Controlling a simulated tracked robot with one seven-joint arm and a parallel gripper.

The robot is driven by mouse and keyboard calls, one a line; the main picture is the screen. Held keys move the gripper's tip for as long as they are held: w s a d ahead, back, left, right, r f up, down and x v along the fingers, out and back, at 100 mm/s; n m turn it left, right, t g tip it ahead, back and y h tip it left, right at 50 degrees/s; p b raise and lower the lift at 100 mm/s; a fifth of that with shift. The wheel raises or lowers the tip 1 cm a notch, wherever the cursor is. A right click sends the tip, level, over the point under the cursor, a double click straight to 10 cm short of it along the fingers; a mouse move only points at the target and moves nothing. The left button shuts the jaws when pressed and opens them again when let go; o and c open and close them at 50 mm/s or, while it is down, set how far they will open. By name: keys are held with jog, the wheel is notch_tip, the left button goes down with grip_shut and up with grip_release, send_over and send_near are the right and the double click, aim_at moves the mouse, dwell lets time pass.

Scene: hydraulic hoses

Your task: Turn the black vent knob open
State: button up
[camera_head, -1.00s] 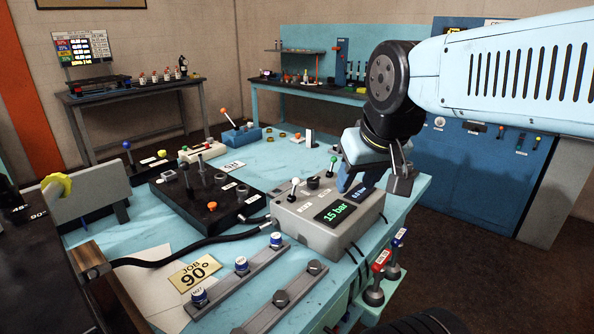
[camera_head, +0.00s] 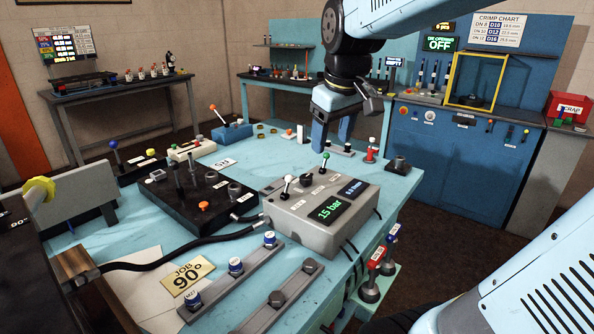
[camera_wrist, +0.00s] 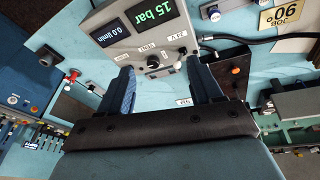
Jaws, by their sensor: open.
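The black vent knob (camera_head: 306,180) is a short round knob on top of the grey control box (camera_head: 318,228), between a white-tipped lever (camera_head: 287,183) and a green-tipped lever (camera_head: 325,158). In the wrist view the knob (camera_wrist: 152,62) shows beyond my fingertips, between their lines. My gripper (camera_head: 332,145) is open and empty, with its fingers pointing down, above and behind the box in the head view. In the wrist view my gripper (camera_wrist: 168,74) has its two blue fingers wide apart, not touching the knob. The knob's exact turn is too small to read.
The box display reads 15 bar. A black block with levers (camera_head: 190,205) stands left of the box. A black hose (camera_head: 180,258) runs to it. Rails with blue-capped fittings (camera_head: 236,266) lie in front. The bench behind the box is partly clear.

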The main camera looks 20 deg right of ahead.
aim_at(307, 176)
jog(key=w+f+n+g, duration=0.35)
jog(key=w+n, duration=0.25)
jog(key=w, duration=1)
jog(key=f, duration=1.4)
jog(key=shift+w+d+f, duration=0.15)
jog(key=shift+w, duration=0.25)
